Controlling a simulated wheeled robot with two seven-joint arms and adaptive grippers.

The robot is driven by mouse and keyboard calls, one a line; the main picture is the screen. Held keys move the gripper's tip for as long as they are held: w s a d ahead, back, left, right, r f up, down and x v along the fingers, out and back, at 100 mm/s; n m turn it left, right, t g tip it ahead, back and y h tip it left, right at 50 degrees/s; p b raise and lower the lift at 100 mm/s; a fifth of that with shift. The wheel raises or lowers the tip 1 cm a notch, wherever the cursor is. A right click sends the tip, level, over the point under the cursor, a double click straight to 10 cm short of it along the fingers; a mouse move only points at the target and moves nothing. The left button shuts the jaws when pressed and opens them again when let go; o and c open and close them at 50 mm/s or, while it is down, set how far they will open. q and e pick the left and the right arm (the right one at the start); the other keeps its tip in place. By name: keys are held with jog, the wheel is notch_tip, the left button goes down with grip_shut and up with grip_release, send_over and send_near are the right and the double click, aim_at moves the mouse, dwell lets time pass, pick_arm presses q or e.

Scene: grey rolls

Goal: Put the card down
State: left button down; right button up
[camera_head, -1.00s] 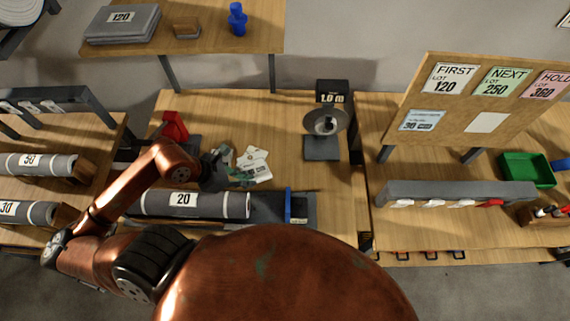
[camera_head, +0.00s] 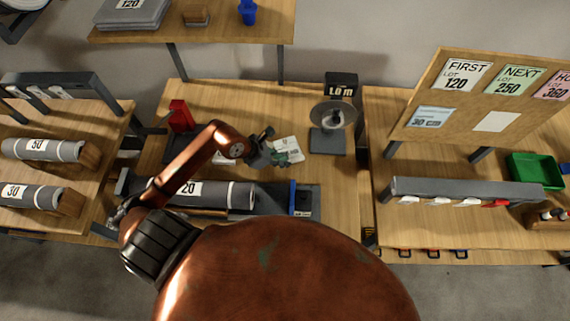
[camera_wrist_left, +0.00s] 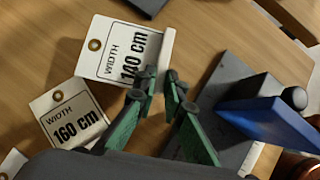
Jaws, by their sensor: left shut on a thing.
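My left gripper (camera_head: 270,153) is over the middle of the table and shut on a white card (camera_head: 290,145). In the left wrist view, the gripper's green fingers (camera_wrist_left: 160,90) close on the lower right part of this card (camera_wrist_left: 112,48), which has an eyelet and reads "WIDTH 140 cm". The fingertips cover part of the card's lower edge. I cannot tell whether the card touches the table. A second card (camera_wrist_left: 68,113), reading "WIDTH 160 cm", lies at the lower left. My right gripper is not in view.
A grey roll (camera_head: 230,193) marked 20 lies in front, with a blue block (camera_head: 293,197) at its right end. A grey stand with a round disc (camera_head: 335,117) is to the right of the card. A red object (camera_head: 181,115) stands at left. Bare wood lies behind.

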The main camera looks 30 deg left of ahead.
pick_arm(q)
jog(key=shift+w+d+f, duration=0.1)
jog(key=shift+w+f, duration=0.1)
jog(key=shift+f, duration=0.1)
jog(key=shift+w+f, duration=0.1)
jog(key=shift+f, duration=1.55)
jog(key=shift+f, duration=0.15)
jog(key=c, duration=2)
grip_release()
jog(key=shift+r, duration=0.3)
jog(key=v, duration=1.2)
jog(key=shift+f, duration=0.1)
